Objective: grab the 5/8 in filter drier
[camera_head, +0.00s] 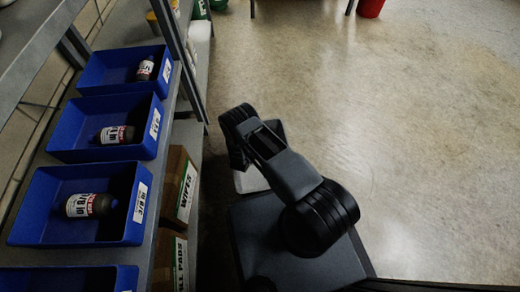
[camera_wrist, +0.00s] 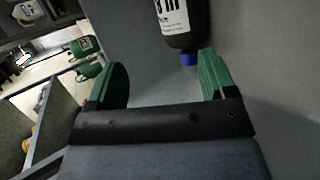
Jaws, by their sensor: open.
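Dark filter driers with white labels lie in blue bins in the head view. The nearest full one (camera_head: 88,205) has a label that seems to read 7/8 in. The middle one (camera_head: 115,134) and the far, smaller one (camera_head: 145,69) have labels too small to read surely. In the wrist view my gripper (camera_wrist: 163,82) is open, its two green fingers apart with nothing between them. A dark drier with a blue end cap (camera_wrist: 182,35) is beyond the fingertips, nearer the right finger; its label ends in "in", the size cut off. My gripper is not visible in the head view.
The blue bins (camera_head: 141,212) stand in a row on the left shelf, with a shelf upright behind. Cardboard boxes (camera_head: 180,185) sit on the level below. The floor (camera_head: 420,130) to the right is clear; a red bucket (camera_head: 370,7) stands far back.

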